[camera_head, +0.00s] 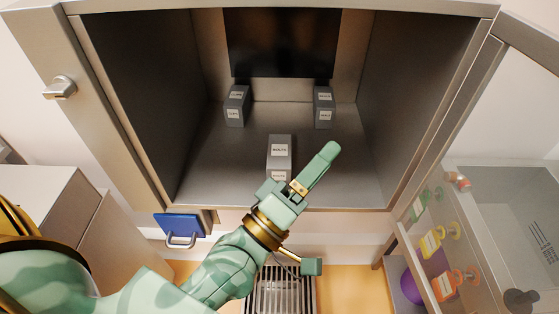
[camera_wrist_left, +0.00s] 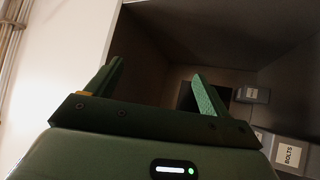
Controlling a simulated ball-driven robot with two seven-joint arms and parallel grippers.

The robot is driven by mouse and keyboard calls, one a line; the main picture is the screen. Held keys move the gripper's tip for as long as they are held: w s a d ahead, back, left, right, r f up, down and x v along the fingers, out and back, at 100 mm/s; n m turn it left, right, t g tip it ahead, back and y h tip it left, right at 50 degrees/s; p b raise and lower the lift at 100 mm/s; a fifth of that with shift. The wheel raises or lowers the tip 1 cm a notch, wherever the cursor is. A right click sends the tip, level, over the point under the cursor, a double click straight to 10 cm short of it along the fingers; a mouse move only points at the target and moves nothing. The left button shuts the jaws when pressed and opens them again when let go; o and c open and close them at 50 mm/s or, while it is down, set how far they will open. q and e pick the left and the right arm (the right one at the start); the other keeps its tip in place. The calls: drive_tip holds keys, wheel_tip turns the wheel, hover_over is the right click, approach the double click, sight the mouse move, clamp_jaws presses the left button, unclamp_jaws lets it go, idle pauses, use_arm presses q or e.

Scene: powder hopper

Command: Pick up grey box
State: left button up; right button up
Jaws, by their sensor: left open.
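Three grey boxes with white labels stand inside the open steel hopper (camera_head: 200,165). One box (camera_head: 236,107) is at the back left and one (camera_head: 324,108) at the back right. The third box (camera_head: 280,143) is nearer the front, in the middle; its label appears to read BOLTS. My left gripper (camera_head: 299,172) is open and empty at the hopper's front edge, just in front of and right of the middle box, partly covering its lower part. In the left wrist view, the open fingers (camera_wrist_left: 156,72) point into the hopper, with a BOLTS-labelled box (camera_wrist_left: 288,153) at lower right. My right gripper is not in view.
The hopper has a dark opening (camera_head: 282,42) in its back wall and tall side walls. Its glass door (camera_head: 470,130) stands open on the right, with coloured knobs behind it. A blue panel with a handle (camera_head: 180,227) and a metal grate (camera_head: 280,290) are below.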

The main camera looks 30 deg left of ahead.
sight(280, 173)
use_arm(q)
drive_tip(key=w+a+n+y, duration=0.2)
drive_tip(key=a+n+y, duration=0.4)
drive_tip(key=n+y, duration=0.95)
wheel_tip(280, 173, down, 15)
drive_tip(key=a+n+g+h, duration=0.2)
drive_tip(key=n+g, duration=0.7)
drive_tip(key=n, duration=0.6)
drive_tip(key=shift+g, duration=0.3)
drive_tip(key=b+x, duration=0.1)
drive_tip(key=x, duration=0.8)
drive_tip(key=shift+w+d+f, duration=0.1)
drive_tip(key=shift+w+f, duration=0.1)
drive_tip(key=x, duration=0.4)
drive_tip(key=b+x, duration=0.1)
drive_tip(key=x, duration=0.1)
drive_tip(key=shift+r, duration=0.35)
drive_tip(key=c, duration=1.2)
